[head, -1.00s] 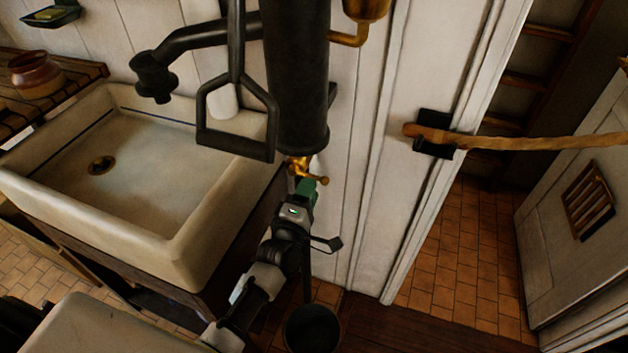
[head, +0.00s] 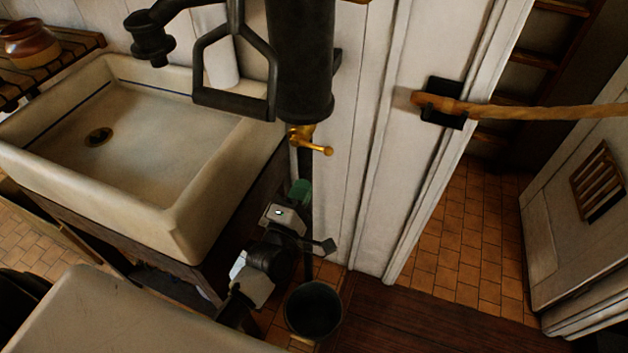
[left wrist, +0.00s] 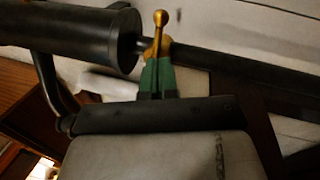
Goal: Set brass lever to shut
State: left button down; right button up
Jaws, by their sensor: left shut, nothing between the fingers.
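The brass lever (head: 312,143) sits on a small brass cock just under the thick dark cylinder. Its ball-ended arm points right and slightly down in the head view. In the left wrist view the brass lever (left wrist: 160,32) stands just beyond my fingertips, ball end up. My left gripper (head: 301,188) has green fingers and is below the lever in the head view, with a visible gap. In the left wrist view my left gripper (left wrist: 156,65) is shut and empty; whether its tips touch the brass body there is unclear. My right gripper is not in view.
The dark cylinder (head: 304,65) and a black loop handle (head: 236,106) hang above. A pale sink (head: 185,238) stands left. A dark round vessel (head: 314,310) is below my gripper. A rope (head: 540,112) crosses the doorway right, where tiled floor (head: 465,235) is clear.

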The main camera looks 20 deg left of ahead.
aim_at(312, 146)
pick_arm(q)
notch_tip(312, 146, down, 10)
jog(key=n+t+h+b, duration=0.2)
jog(key=n+t+b, duration=0.2)
jog(key=n+b, duration=1.25)
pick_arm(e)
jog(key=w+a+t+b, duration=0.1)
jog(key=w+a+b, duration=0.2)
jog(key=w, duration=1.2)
pick_arm(q)
jog(key=w+d+r+m+p, duration=0.2)
jog(key=w+r+p, duration=0.1)
jog(key=w+r, duration=0.5)
jog(key=shift+w+r, duration=0.2)
jog(key=shift+r, duration=0.45)
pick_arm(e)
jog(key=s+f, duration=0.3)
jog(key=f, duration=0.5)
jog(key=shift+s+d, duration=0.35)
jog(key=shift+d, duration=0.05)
pick_arm(q)
jog(key=shift+m, duration=0.25)
